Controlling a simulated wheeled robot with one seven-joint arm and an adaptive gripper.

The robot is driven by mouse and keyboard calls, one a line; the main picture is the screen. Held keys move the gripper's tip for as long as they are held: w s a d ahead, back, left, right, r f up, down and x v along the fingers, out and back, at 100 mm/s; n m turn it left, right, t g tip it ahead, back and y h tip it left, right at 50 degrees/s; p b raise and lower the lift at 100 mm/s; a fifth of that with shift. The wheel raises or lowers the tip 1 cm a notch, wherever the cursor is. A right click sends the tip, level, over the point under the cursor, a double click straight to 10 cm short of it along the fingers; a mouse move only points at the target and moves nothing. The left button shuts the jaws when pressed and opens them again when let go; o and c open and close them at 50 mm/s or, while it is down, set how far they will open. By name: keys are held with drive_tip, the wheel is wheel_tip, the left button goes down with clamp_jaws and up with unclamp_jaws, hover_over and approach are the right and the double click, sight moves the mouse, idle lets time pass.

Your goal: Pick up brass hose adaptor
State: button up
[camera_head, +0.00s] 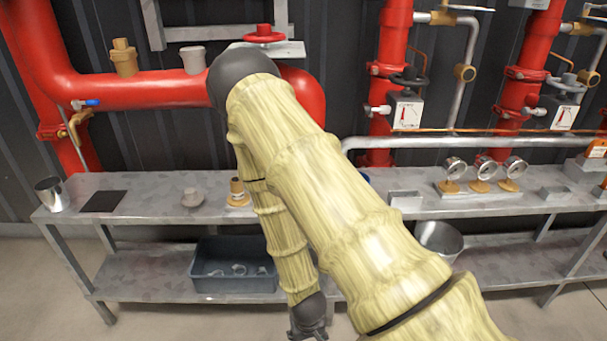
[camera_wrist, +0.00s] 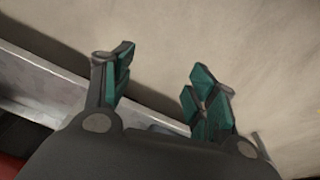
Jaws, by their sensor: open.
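A small brass fitting (camera_head: 237,190), which looks like the brass hose adaptor, stands upright on the top of the grey metal bench (camera_head: 150,207), just left of my arm. A larger brass-coloured fitting (camera_head: 123,58) sits on the red pipe above. My gripper (camera_head: 308,332) hangs low in front of the bench, below and right of the small brass fitting, near the bottom edge of the head view. In the wrist view my gripper (camera_wrist: 160,75) has its teal-padded fingers apart with nothing between them.
A grey fitting (camera_head: 192,197), a dark mat (camera_head: 102,201) and a metal cup (camera_head: 49,194) stand left on the bench. A dark bin (camera_head: 234,285) is on the lower shelf. Gauges (camera_head: 480,175) stand right. Red pipes (camera_head: 140,90) run behind.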

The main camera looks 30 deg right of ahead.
drive_tip(key=w+d+r+m+t+h+p, duration=0.15)
drive_tip(key=w+d+r+p, duration=0.4)
drive_tip(key=r, duration=0.85)
drive_tip(key=w+d+r+m+p, duration=0.2)
drive_tip(key=w+r+p, duration=0.55)
drive_tip(key=r, duration=0.65)
drive_tip(key=w+d+r+m+h+p, duration=0.15)
drive_tip(key=w+d+r+p, duration=0.45)
drive_tip(key=r, duration=0.7)
drive_tip(key=shift+m+y, duration=0.4)
drive_tip(key=f, duration=0.1)
drive_tip(key=w+f, duration=0.1)
drive_tip(key=f, duration=0.1)
drive_tip(key=w+a+f+b, duration=0.1)
drive_tip(key=shift+w+f, duration=0.2)
drive_tip(key=shift+w, duration=0.05)
drive_tip(key=shift+w+d+f, duration=0.2)
drive_tip(key=shift+w+f, duration=0.1)
drive_tip(key=shift+f, duration=0.3)
drive_tip(key=shift+w+d+f, duration=0.25)
drive_tip(key=shift+w+f, duration=0.1)
drive_tip(key=shift+f, duration=0.2)
drive_tip(key=shift+w+d+f, duration=0.2)
drive_tip(key=shift+w+f, duration=0.1)
drive_tip(key=shift+f, duration=0.3)
drive_tip(key=shift+x, duration=0.75)
drive_tip(key=shift+c, duration=0.2)
clamp_jaws()
drive_tip(key=shift+r, duration=0.1)
